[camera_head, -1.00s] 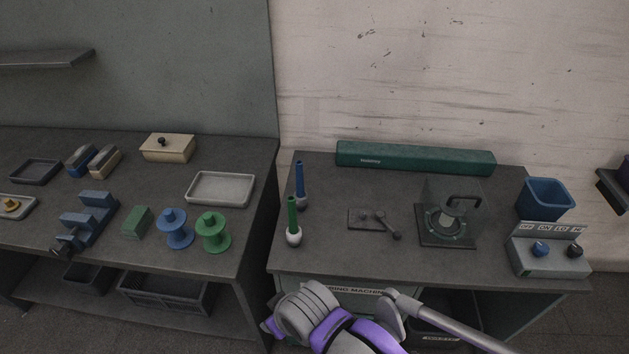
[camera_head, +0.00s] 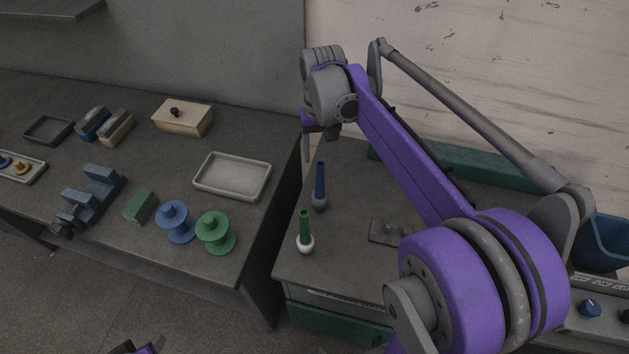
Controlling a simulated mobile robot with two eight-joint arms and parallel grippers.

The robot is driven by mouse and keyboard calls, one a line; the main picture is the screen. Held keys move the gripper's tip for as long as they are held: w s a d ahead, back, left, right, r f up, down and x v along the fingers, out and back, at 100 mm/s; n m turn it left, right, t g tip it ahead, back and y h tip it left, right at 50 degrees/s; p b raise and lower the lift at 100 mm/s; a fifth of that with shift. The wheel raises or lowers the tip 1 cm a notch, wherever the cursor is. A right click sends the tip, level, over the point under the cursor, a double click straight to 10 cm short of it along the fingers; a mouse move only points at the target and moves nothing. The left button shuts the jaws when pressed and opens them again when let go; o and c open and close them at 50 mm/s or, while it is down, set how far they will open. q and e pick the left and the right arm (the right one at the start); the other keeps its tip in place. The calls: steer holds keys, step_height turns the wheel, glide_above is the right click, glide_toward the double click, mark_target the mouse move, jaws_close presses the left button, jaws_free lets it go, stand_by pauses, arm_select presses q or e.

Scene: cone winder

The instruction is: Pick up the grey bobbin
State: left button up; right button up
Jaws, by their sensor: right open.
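No plain all-grey bobbin stands out. A blue post with a rounded grey bottom (camera_head: 319,204) stands upright on the right-hand table, near its left edge. A green post with a white bottom (camera_head: 305,246) stands in front of it. My right gripper (camera_head: 307,150) is open, above and behind the blue post, near the gap between the tables. One finger points down; the other is hard to make out. It appears empty and apart from the post. My left gripper is not visible; only a small dark and purple part of mine shows at the bottom edge.
A blue spool (camera_head: 175,224), a green spool (camera_head: 215,235) and a pale tray (camera_head: 232,192) are on the left table.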

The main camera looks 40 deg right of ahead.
mark_target(320, 175)
steer(key=shift+s+a+f, duration=0.1)
steer(key=shift+s+f, duration=0.2)
steer(key=shift+f, duration=0.3)
steer(key=shift+s+a+f, duration=0.1)
steer(key=shift+s+f, duration=0.2)
steer(key=shift+f, duration=0.3)
steer(key=shift+w+d+f, duration=0.1)
steer(key=shift+w+f, duration=0.05)
steer(key=shift+f, duration=0.85)
steer(key=shift+w+d+f, duration=0.1)
steer(key=shift+w+f, duration=0.1)
steer(key=shift+f, duration=0.8)
steer(key=shift+w+f, duration=0.15)
steer(key=shift+f, duration=0.85)
jaws_close()
